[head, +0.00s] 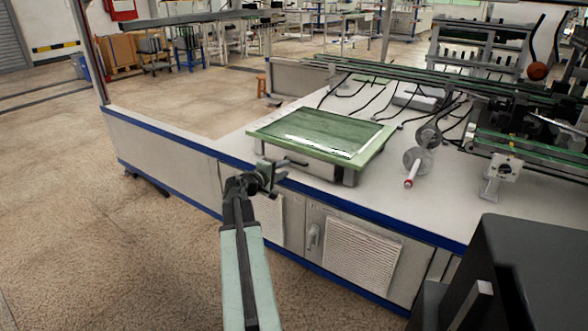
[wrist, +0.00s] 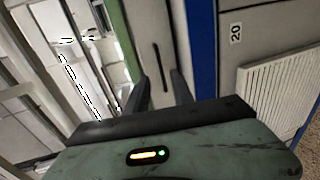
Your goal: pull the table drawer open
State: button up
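My gripper (head: 278,168) is over the front edge of the white workbench (head: 235,148), close to the front left of a low box with a green, glossy top (head: 318,133). In the wrist view its two fingers (wrist: 161,92) are apart, with nothing between them. A thin dark bar (wrist: 162,68) shows on a pale surface just beyond the fingertips, between the green rim and the blue edge. It looks like a handle or slot; I cannot tell which. No drawer front is clearly visible as open. My gripper hides part of the box's front in the head view.
Below the blue bench edge (head: 345,205) are cabinet doors with a handle (head: 313,237) and a louvred panel (head: 362,254). A clear roller with a red tip (head: 409,184) lies right of the box. Machinery and cables fill the right. The floor at left is free.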

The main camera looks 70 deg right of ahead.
aim_at(296, 163)
jog(key=b+x, duration=0.1)
jog(key=x, duration=0.5)
jog(key=shift+d+f, duration=0.1)
jog(key=shift+d, duration=0.15)
grip_shut()
jog(key=shift+d, duration=0.1)
dwell(0.9)
